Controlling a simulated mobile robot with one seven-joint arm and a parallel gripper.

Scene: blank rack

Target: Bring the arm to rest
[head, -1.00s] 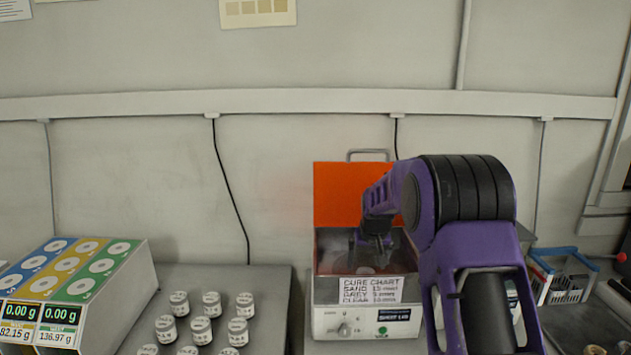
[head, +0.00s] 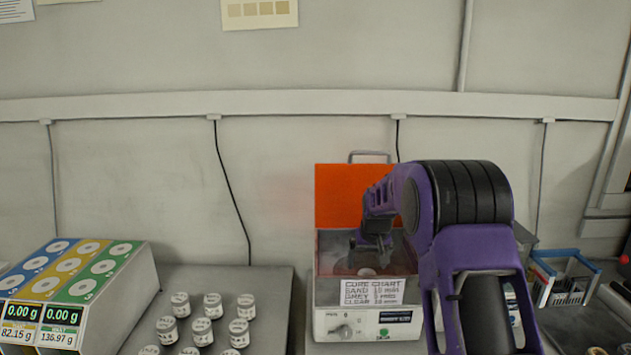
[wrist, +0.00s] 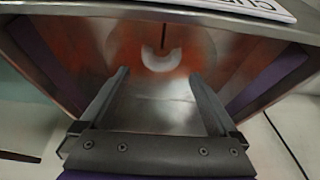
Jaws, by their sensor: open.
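My purple arm reaches over a white box-shaped device (head: 330,323) that has an orange lid (head: 340,190) standing open at its back. My gripper (head: 372,255) is at the mouth of the device's metal chamber, in front of the orange lid. In the wrist view my gripper (wrist: 165,100) is open, its two dark fingers apart with nothing between them. Beyond the fingertips, a pale ring-like piece (wrist: 162,60) shows inside the chamber. In the head view a small pale round thing (head: 366,272) shows below the gripper. The arm hides the right side of the device.
Several lidded white jars (head: 201,331) stand on a grey surface to the left. A coloured dispenser unit with digital displays (head: 75,285) is at far left. A blue-and-white basket (head: 565,277) is at the right.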

